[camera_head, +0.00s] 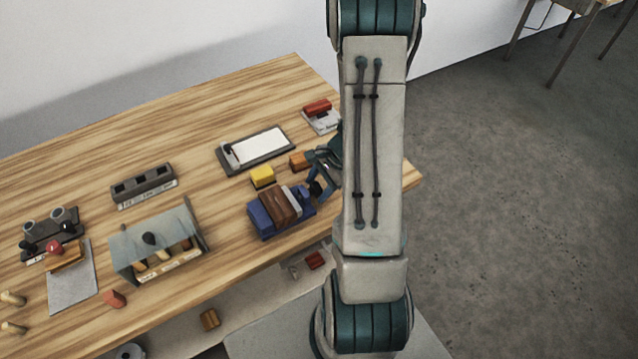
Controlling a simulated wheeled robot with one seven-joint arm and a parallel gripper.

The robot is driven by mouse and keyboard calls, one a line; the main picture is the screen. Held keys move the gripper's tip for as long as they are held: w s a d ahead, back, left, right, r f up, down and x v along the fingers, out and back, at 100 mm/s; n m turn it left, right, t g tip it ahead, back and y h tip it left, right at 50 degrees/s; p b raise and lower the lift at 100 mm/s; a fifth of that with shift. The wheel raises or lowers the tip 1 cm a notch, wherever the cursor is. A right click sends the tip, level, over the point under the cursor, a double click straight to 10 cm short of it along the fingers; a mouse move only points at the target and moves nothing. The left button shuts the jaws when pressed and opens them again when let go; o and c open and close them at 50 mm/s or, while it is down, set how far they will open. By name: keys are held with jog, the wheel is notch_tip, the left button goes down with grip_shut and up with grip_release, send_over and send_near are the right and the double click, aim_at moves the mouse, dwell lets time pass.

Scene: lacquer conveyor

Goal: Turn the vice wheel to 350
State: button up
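A blue vice (262,222) stands near the front edge of the wooden table, with a brown block (279,206) between its jaws and a light grey part beside the block. My gripper (322,182) is at the right end of the vice, where a small dark round part, perhaps the wheel, shows. The gripper's teal fingers are at or very near that part; I cannot tell whether they touch it. My arm hides the area just to the right. No number or scale on the wheel is readable.
Behind the vice are a yellow block (262,176), an orange block (299,161), a framed white board (262,146) and a red-topped item (318,115). A clear-covered box (158,246) stands to the left. A lower shelf with small blocks lies below the table's front edge.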

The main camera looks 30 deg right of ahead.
jog(key=shift+o, duration=0.9)
jog(key=v, duration=1.3)
jog(key=shift+d+r+b, duration=0.25)
jog(key=shift+r+b, duration=0.05)
jog(key=shift+r, duration=0.05)
jog(key=s+a+r+n+t+h, duration=0.1)
jog(key=s+a+r+n+h, duration=0.1)
jog(key=s+a+r+n, duration=0.3)
jog(key=s+a+r+n+t+h, duration=0.1)
jog(key=s+a+r+n+h, duration=0.1)
jog(key=s+a+r+n, duration=0.3)
jog(key=a+r+n, duration=0.3)
jog(key=a+n, duration=0.4)
jog(key=shift+s+a+r, duration=0.2)
jog(key=shift+a+r, duration=0.05)
